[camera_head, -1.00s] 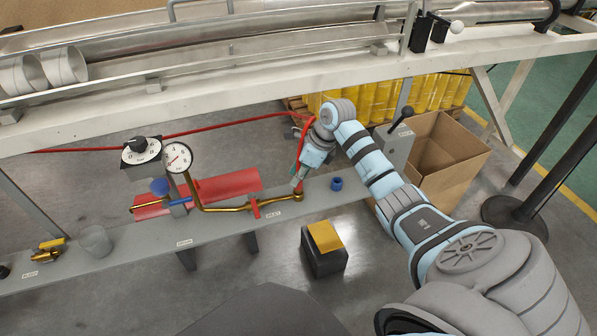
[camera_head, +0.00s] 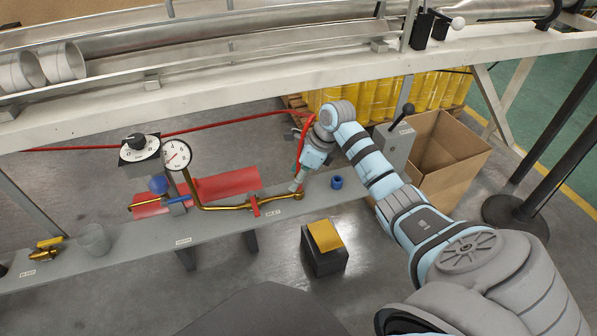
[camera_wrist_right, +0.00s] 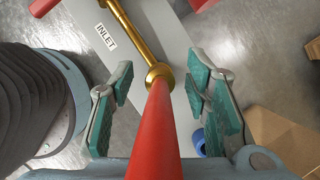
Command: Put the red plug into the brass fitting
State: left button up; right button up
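The red plug (camera_wrist_right: 156,135) and its red hose run between the fingers of my right gripper (camera_wrist_right: 162,98) in the right wrist view. The far end of the plug meets the round brass fitting (camera_wrist_right: 158,72) and looks in line with it. How deep it sits cannot be told. The fingers are open, with a gap on both sides of the plug. In the head view my right gripper (camera_head: 298,183) is just above the fitting (camera_head: 299,194), at the right end of the brass pipe (camera_head: 225,208). My left gripper is not in view.
A blue ring-shaped part (camera_head: 336,183) stands on the grey bench (camera_head: 130,250) to the right of the fitting. A red valve handle (camera_head: 255,206), a gauge (camera_head: 177,155) and a dial (camera_head: 138,148) are left. A cardboard box (camera_head: 440,155) stands right.

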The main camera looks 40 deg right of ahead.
jog(key=v, duration=1.2)
